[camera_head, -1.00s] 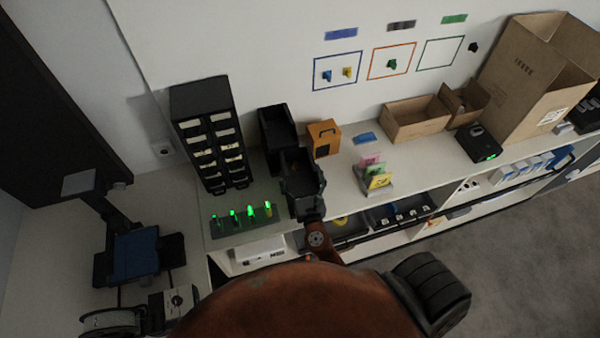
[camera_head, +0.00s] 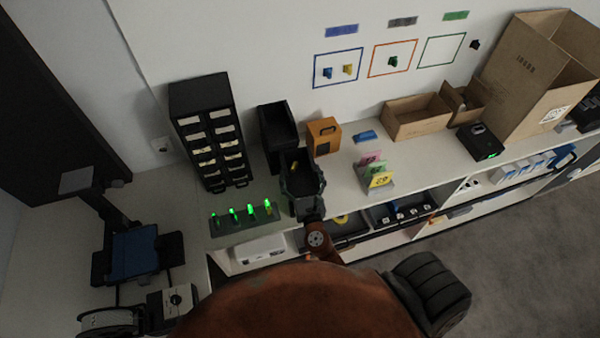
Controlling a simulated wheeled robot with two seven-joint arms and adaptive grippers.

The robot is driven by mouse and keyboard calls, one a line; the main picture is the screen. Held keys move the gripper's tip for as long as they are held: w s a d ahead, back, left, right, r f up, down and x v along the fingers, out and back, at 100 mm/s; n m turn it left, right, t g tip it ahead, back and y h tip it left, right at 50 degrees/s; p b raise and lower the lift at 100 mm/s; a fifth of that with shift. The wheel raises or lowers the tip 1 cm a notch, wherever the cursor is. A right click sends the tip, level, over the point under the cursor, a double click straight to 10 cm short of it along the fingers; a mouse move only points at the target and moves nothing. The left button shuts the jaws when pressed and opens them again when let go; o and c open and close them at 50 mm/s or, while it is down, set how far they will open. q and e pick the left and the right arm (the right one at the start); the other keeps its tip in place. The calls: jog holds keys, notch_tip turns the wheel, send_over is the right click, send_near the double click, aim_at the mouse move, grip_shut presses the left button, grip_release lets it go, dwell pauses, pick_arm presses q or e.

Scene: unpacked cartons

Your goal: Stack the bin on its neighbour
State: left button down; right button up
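I cannot tell whether the front bin rests on the counter. My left gripper is not in view.
A black drawer cabinet (camera_head: 207,130) stands left of the bins, and a strip with green lights (camera_head: 241,221) lies in front of it. An orange box (camera_head: 324,137) is close on the right. A card holder (camera_head: 375,177) and cardboard cartons (camera_head: 415,118) stand farther right.

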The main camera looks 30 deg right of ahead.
jog(key=o, duration=0.4)
jog(key=shift+o, duration=0.2)
jog(key=shift+s, duration=0.15)
jog(key=v, duration=1.1)
jog(key=shift+s+a, duration=0.2)
jog(key=shift+s, duration=0.1)
jog(key=shift+r, duration=0.1)
